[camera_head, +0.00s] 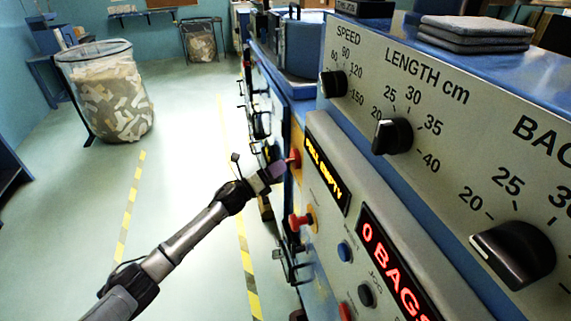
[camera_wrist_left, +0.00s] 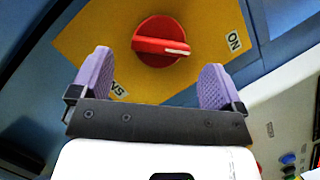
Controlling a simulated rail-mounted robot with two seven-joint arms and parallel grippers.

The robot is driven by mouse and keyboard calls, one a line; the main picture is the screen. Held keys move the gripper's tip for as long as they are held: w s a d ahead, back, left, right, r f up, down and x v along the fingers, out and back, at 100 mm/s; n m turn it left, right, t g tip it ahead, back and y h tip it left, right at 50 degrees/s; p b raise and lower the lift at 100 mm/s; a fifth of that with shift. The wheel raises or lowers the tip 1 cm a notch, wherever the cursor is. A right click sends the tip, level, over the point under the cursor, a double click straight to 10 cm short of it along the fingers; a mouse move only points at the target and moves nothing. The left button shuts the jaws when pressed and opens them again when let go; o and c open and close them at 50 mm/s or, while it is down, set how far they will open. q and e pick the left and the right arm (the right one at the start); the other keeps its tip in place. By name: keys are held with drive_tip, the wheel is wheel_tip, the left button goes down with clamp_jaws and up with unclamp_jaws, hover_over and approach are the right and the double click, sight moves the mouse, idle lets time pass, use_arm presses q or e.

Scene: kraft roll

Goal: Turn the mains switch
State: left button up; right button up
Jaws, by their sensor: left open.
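The mains switch is a red rotary knob (camera_wrist_left: 158,42) with a white pointer line on a yellow plate (camera_wrist_left: 95,35). Its line points to the right, a little below the ON label (camera_wrist_left: 235,41). In the head view the red knob (camera_head: 294,158) shows on the machine's side, partly behind the gripper. My left gripper (camera_head: 279,170) is open in front of it. In the left wrist view its two purple fingers (camera_wrist_left: 158,82) are spread on either side of the knob's lower part, with a visible gap to each side. Whether they reach the knob's depth is unclear. My right gripper is not in view.
A red button (camera_head: 300,221) on yellow sits below the switch. The control panel (camera_head: 345,150) with displays, buttons and black dials fills the right. A bin of paper scraps (camera_head: 108,95) stands at upper left. The floor left of the machine is mostly clear.

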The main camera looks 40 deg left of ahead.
sight(292, 160)
use_arm(q)
drive_tip(key=shift+x, duration=1.75)
drive_tip(key=c, duration=0.9)
